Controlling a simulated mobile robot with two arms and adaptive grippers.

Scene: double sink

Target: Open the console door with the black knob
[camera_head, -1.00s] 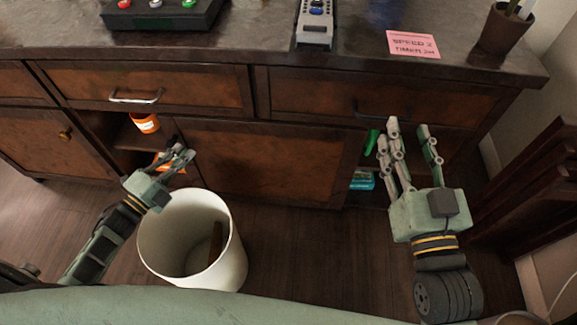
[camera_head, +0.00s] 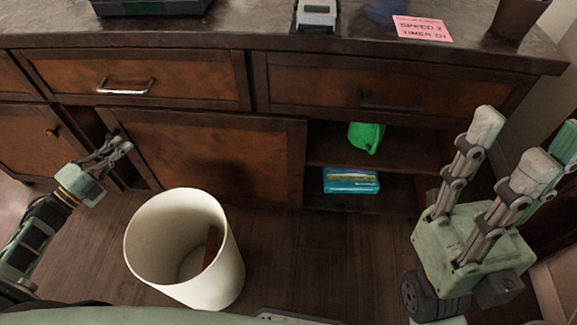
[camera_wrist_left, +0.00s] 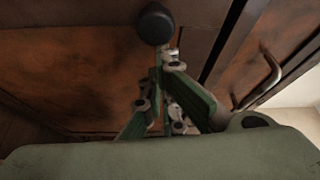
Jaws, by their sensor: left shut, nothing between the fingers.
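A brown sliding panel door (camera_head: 215,160) with a dark frame covers the middle of the console. A round black knob (camera_wrist_left: 155,23) shows at the top of the left wrist view, on a dark frame strip. I cannot make it out in the head view. My left gripper (camera_head: 122,143) is at the door's left edge, shut and empty. In the left wrist view its fingertips (camera_wrist_left: 165,60) are just below the knob; contact cannot be told. My right gripper (camera_head: 530,140) is open and empty, raised at the right, its fingers spread.
To the door's right is an open shelf with a green item (camera_head: 366,137) and a teal box (camera_head: 350,181). A white bin (camera_head: 186,250) stands on the floor before the door. Drawers with metal handles (camera_head: 125,87) are above. A left door (camera_head: 30,140) has a small knob.

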